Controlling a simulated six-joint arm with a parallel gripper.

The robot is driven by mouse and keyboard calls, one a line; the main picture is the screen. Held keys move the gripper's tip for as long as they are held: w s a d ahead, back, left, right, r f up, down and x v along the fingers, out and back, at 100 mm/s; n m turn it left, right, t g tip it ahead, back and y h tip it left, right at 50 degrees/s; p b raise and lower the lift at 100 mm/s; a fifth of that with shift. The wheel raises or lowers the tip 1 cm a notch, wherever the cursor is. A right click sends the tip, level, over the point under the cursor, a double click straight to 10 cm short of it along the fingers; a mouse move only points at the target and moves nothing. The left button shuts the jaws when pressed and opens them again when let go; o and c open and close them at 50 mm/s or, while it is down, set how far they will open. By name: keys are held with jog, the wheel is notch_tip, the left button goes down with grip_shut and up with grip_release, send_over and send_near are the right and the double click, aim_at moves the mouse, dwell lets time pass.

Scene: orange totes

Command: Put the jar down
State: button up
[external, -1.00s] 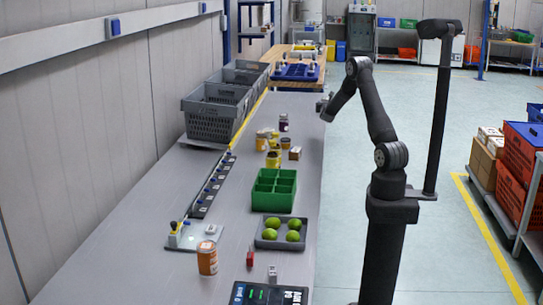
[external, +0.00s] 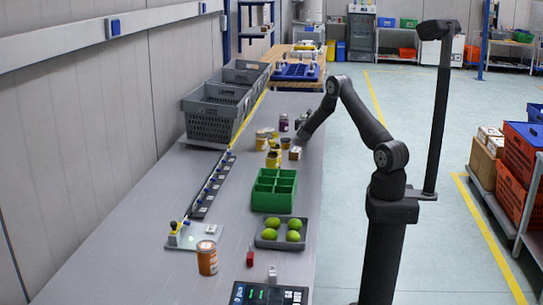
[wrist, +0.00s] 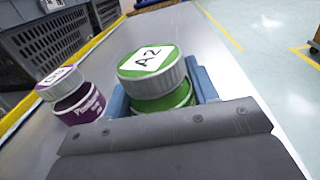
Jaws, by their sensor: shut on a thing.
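The jar (wrist: 150,62) has a white-rimmed green lid with a white label marked A2 and a green body. In the wrist view it sits between the two blue fingers of my gripper (wrist: 161,94), which is shut on it. The grey table top is close below; I cannot tell whether the jar touches it. In the external view my gripper (external: 299,138) is low over the right side of the table, beyond the green bin, and the held jar cannot be made out clearly there.
A purple jar (wrist: 78,97) stands left of the held jar; it also shows in the external view (external: 283,122). Several yellow jars and a small box (external: 295,153) stand nearby. Grey crates (external: 212,112) line the left side. The green divided bin (external: 273,190) stands closer to the camera.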

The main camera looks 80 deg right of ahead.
jog(key=shift+f, duration=0.2)
jog(key=o, duration=1.2)
jog(key=shift+f, duration=0.1)
jog(key=shift+a+r, duration=0.2)
jog(key=shift+a, duration=0.15)
jog(key=a, duration=0.6)
jog(key=shift+s+a, duration=0.35)
jog(key=shift+a, duration=0.05)
jog(key=shift+d, duration=0.1)
